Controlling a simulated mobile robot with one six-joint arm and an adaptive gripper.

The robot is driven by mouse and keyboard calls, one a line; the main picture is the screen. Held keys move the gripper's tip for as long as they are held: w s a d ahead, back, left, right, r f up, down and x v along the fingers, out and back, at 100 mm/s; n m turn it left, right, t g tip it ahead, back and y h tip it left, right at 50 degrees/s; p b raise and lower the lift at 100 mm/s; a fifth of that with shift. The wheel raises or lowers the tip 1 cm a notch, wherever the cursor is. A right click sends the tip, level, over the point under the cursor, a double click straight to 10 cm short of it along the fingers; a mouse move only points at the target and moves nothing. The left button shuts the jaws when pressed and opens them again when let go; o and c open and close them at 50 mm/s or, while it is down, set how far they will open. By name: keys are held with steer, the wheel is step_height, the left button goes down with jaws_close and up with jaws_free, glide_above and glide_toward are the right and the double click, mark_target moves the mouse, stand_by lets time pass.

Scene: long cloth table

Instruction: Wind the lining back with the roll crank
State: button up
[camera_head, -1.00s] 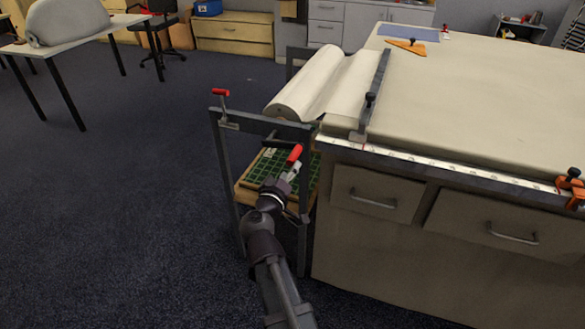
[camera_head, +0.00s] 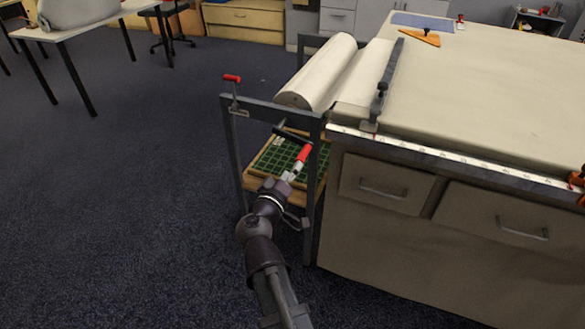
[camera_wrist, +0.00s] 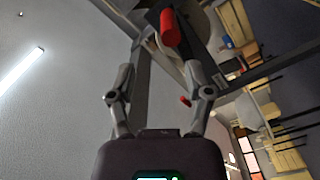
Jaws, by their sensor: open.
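The white lining roll (camera_head: 318,72) lies at the left end of the table, and its sheet runs onto the cloth top. A dark crank arm (camera_head: 290,137) with a red handle (camera_head: 304,153) is at the near side of the grey roll stand (camera_head: 268,108). My gripper (camera_head: 294,172) is just below the red handle. In the wrist view my gripper (camera_wrist: 167,50) has its fingers apart, with the red handle (camera_wrist: 168,28) at the fingertips. I cannot tell whether they touch it.
A second red-handled lever (camera_head: 232,78) stands on the stand's left corner. A green gridded tray (camera_head: 285,160) sits low inside the stand. A dark bar (camera_head: 386,85) crosses the sheet. The drawer cabinet (camera_head: 420,250) is to the right, with clear carpet to the left.

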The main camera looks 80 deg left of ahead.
mark_target(291, 139)
steer(key=v, duration=0.7)
stand_by(0.9)
steer(key=shift+s+d, duration=0.1)
steer(key=shift+d, duration=0.1)
steer(key=v, duration=0.7)
steer(key=shift+s, duration=0.15)
stand_by(0.4)
steer(key=shift+d, duration=0.1)
steer(key=w+a+f+m+b, duration=0.3)
steer(key=a+f+m+b, duration=0.3)
steer(key=a, duration=0.3)
steer(key=shift+w+a+m, duration=0.2)
steer(key=shift+a+m, duration=0.1)
steer(key=shift+m, duration=0.6)
steer(key=shift+f, duration=0.15)
steer(key=x, duration=1.4)
